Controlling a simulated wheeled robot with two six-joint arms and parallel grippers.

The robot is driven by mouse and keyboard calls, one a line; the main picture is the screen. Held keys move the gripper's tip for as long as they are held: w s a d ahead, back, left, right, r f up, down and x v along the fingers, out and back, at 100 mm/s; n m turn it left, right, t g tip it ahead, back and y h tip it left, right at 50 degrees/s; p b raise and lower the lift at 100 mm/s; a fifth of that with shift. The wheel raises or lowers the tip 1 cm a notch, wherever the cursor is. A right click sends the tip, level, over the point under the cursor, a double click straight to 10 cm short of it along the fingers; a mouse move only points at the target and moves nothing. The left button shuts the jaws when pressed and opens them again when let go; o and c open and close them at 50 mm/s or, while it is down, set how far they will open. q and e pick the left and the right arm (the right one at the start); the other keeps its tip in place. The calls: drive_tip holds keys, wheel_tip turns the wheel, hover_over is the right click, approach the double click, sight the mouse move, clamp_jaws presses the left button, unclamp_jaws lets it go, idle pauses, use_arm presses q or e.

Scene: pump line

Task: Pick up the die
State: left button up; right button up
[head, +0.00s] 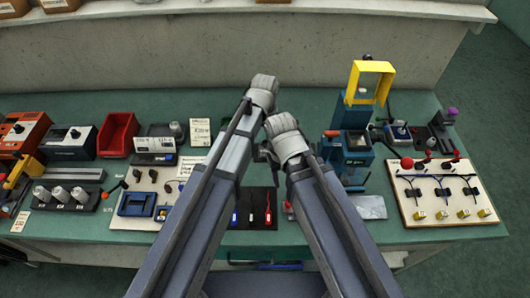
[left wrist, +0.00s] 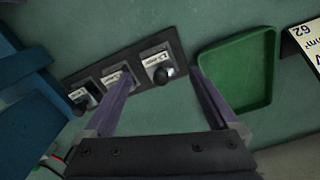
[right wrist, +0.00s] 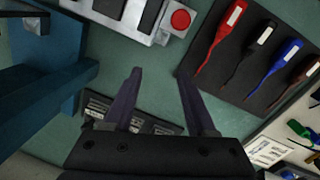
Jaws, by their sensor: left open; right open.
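A dark rack (left wrist: 98,76) with several white-labelled places lies on the green bench in the left wrist view. A small black rounded piece (left wrist: 163,76) stands at its right-hand place; it looks like a die, but I cannot read its label. Another dark piece (left wrist: 84,103) is at the left-hand place. My left gripper (left wrist: 161,73) is open and empty, its fingers apart over the rack, one covering part of the middle place. My right gripper (right wrist: 158,72) is open and empty over bare bench. What seems the same rack (right wrist: 164,128) is partly hidden behind its fingers.
A blue press (head: 350,145) with a yellow guard (head: 371,80) stands right of my arms. A green tray (left wrist: 264,72) lies beside the rack. A wiring board (head: 420,180) is at the right. My forearms hide the bench middle.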

sight(265, 147)
use_arm(q)
wheel_tip(265, 147, down, 3)
drive_tip(key=shift+r+b, duration=0.1)
drive_tip(key=shift+b, duration=0.85)
use_arm(e)
wheel_tip(265, 147, down, 3)
drive_tip(key=shift+r, duration=0.1)
drive_tip(key=shift+r, duration=0.1)
use_arm(q)
drive_tip(key=shift+c, duration=0.4)
clamp_jaws()
